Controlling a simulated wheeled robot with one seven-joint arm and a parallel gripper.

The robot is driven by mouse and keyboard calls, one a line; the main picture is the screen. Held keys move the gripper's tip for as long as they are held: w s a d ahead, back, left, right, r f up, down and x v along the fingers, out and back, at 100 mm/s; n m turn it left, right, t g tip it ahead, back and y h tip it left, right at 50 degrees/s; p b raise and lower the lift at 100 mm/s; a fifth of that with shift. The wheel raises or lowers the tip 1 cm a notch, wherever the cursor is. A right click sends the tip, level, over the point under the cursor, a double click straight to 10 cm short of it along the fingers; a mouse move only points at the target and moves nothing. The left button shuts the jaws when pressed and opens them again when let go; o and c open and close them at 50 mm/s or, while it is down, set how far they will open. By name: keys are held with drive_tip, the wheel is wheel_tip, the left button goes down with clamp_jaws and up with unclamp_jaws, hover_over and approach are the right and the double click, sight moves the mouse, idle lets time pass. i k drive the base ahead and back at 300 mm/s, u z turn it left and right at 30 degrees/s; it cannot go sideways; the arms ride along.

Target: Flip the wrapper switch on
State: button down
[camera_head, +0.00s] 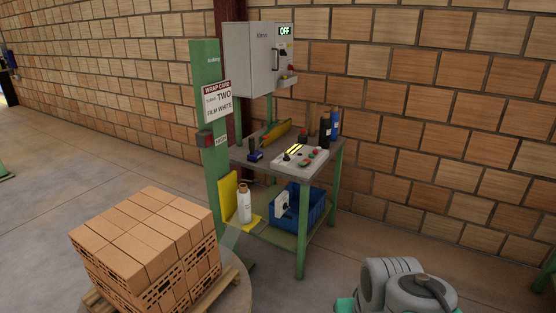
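A grey wall cabinet (250,62) hangs at the back, above a workbench. A small display (285,31) at its top right reads OFF in green. Below the display, on the cabinet's right face, is a dark lever switch (277,58). Its exact lever angle is too small to tell. A small red knob sits lower on that face. Grey rounded links of my arm show at the bottom right, well apart from the cabinet. The fingers of my gripper do not show.
The workbench (240,154) carries a button panel (300,157), dark bottles and tools. A blue crate (316,207) stands on its lower shelf. A green post (207,140) with a sign stands left of it. A brick stack (150,240) on a pallet is at front left.

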sight(305, 162)
drive_tip(key=z, duration=0.85)
drive_tip(key=i, duration=3)
drive_tip(key=u, duration=3.45)
